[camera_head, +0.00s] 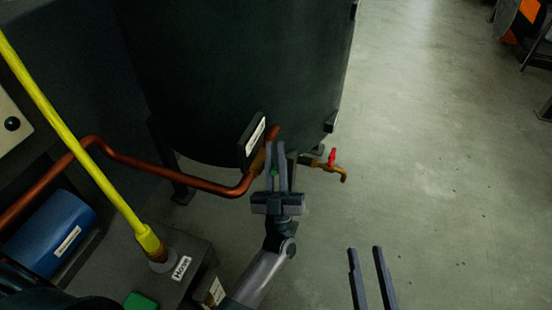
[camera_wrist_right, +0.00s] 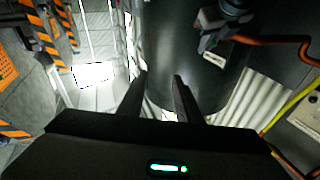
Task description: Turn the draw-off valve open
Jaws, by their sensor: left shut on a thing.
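My left gripper also shows in the right wrist view (camera_wrist_right: 220,25), close to the tank. My right gripper (camera_head: 364,248) is open and empty over the floor, and its two spread fingers show in the right wrist view (camera_wrist_right: 162,76).
A second brass tap with a red handle (camera_head: 332,157) sticks out just right of my left gripper. A yellow pipe (camera_head: 75,145) and a blue cylinder (camera_head: 48,232) stand at the left.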

